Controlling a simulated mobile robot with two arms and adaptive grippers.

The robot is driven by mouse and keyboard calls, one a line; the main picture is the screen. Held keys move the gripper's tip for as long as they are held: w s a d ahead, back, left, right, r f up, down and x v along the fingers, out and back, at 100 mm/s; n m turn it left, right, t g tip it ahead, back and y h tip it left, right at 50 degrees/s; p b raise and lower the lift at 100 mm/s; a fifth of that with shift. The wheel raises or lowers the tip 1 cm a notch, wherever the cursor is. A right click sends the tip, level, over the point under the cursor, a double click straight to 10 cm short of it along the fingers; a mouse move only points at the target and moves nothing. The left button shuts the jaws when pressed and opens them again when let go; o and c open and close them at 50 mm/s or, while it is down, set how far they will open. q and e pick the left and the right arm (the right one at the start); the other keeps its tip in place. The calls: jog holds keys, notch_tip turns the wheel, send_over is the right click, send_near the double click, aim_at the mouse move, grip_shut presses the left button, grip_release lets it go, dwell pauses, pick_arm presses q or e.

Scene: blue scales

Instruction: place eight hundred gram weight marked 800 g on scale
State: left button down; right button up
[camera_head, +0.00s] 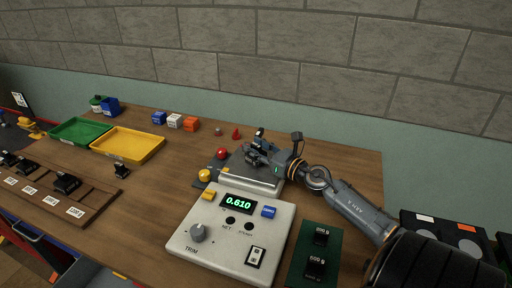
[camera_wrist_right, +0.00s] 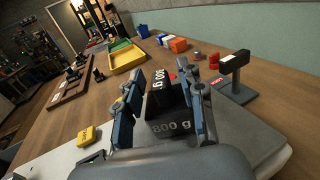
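The black 800 g weight (camera_wrist_right: 170,118) is between the two fingers of my right gripper (camera_wrist_right: 165,85) in the right wrist view, its white "800 g" label facing the camera. The fingers lie close against both sides of its upper part. The weight is over the grey plate (camera_wrist_right: 245,130) of the scale; whether its base rests fully there is hard to see. In the head view my right gripper (camera_head: 258,155) is above the scale's plate (camera_head: 240,184), hiding most of the weight. The scale (camera_head: 229,233) has a lit green display (camera_head: 238,203) reading 0.610. My left gripper is not in view.
A green mat (camera_head: 315,250) with two black weights, one marked 500 g, lies right of the scale. A wooden rack (camera_head: 64,193) with black weights, a yellow tray (camera_head: 128,145) and a green tray (camera_head: 80,131) stand left. Small coloured blocks (camera_head: 175,121) are behind.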

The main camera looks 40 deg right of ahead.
jog(key=shift+r, duration=0.1)
jog(key=s+d+b, duration=0.1)
jog(key=s+b, duration=0.2)
jog(key=s, duration=0.9)
dwell(0.4)
